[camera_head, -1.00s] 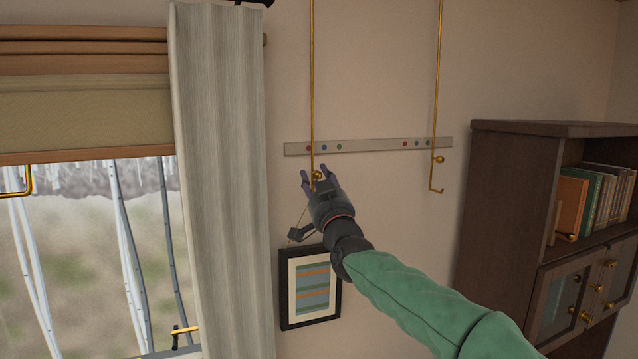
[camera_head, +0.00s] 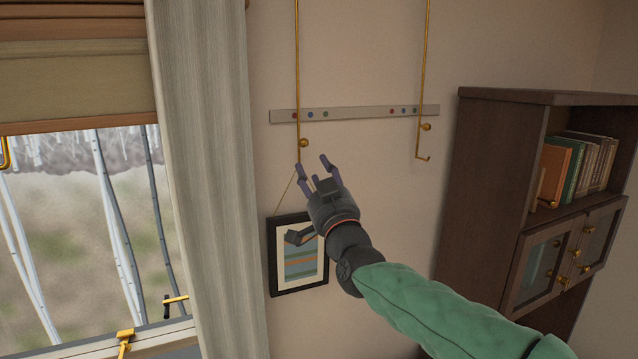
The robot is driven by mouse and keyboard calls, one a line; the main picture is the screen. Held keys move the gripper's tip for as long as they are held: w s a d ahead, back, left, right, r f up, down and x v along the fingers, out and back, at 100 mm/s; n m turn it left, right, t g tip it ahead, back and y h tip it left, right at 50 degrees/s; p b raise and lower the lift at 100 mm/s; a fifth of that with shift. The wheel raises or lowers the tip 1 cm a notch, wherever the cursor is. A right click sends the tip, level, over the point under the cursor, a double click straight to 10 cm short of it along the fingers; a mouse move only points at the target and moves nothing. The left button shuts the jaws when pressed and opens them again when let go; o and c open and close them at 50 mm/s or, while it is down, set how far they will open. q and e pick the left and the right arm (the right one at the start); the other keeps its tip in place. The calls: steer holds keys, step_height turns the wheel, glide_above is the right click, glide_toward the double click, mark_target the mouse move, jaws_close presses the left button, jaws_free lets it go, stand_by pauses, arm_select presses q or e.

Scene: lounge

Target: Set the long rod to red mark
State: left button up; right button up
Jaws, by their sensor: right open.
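Two thin brass rods hang down before a wall strip (camera_head: 355,113): a left rod (camera_head: 297,60) and a right rod (camera_head: 425,60). I cannot tell which is longer. Each has a knob low down; the right rod ends in a hook. The strip's left group has a red mark (camera_head: 295,115), blue mark (camera_head: 311,115) and green mark (camera_head: 326,114). The left rod hangs at its red mark. The right rod hangs right of the other group. My right gripper (camera_head: 315,166) is open below the left rod's knob, one finger overlapping the rod's lower end. My left gripper is out of view.
A framed picture (camera_head: 273,262) hangs on a cord behind my right wrist. A curtain (camera_head: 205,180) and window (camera_head: 70,220) are at left. A dark bookcase (camera_head: 480,180) with books stands at right.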

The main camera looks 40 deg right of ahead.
steer(key=shift+v, duration=1.35)
